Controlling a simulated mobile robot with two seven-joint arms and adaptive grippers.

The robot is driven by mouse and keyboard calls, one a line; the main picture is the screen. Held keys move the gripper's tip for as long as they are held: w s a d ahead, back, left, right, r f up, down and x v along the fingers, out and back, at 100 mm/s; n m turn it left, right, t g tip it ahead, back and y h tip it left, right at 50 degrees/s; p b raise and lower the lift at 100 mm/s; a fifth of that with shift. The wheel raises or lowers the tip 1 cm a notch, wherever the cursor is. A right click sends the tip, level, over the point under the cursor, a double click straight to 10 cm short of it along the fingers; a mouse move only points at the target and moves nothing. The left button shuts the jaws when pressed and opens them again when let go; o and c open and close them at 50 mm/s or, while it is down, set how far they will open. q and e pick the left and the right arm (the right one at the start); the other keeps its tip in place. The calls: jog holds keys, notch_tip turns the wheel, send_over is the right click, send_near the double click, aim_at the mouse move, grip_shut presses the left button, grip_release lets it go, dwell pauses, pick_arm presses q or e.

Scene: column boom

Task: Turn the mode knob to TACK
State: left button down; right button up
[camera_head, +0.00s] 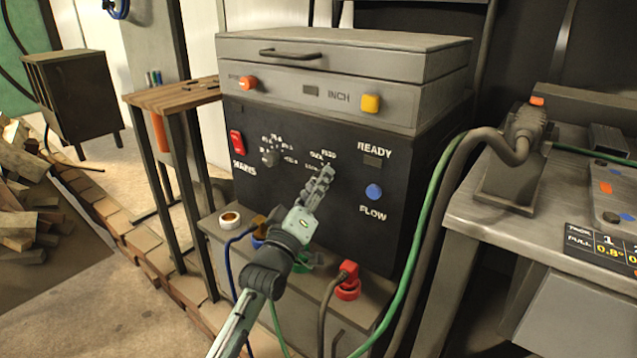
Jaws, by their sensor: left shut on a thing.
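A dark welding machine front panel (225,190) faces me in the middle of the view. My left gripper (325,174) reaches up to it from below, its fingers shut at the right-hand of two dial positions. The mode knob there is hidden behind the fingers, so its pointer direction cannot be seen. Small white labels (322,155) show just above the fingertips, too blurred to read surely. Another dark knob (270,158) with a ring of small white marks sits to the left, clear of the gripper. My right gripper is not in view.
A red MAINS switch (237,142), a READY window (373,160) and a blue FLOW button (374,191) flank the knobs. Below are a red plug (348,270) and cables. A green hose (424,230) runs down the right side, beside a grey bench (480,215).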

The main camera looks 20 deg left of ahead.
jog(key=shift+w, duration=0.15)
pick_arm(q)
jog(key=m+h, duration=0.2)
jog(key=m, duration=0.2)
jog(key=m+h, duration=0.2)
jog(key=m, duration=0.2)
jog(key=m+h, duration=0.1)
jog(key=m, duration=0.2)
jog(key=shift+a+f+m+h, duration=0.1)
jog(key=shift+a+m+h, duration=0.05)
jog(key=shift+m+h, duration=0.25)
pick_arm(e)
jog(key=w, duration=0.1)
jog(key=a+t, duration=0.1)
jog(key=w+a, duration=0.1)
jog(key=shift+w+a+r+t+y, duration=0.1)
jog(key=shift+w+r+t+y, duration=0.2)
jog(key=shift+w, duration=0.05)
pick_arm(q)
jog(key=shift+m, duration=0.3)
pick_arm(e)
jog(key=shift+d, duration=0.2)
pick_arm(q)
jog(key=c, duration=1.2)
grip_release()
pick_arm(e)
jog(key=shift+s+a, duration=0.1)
pick_arm(q)
jog(key=v, duration=1.2)
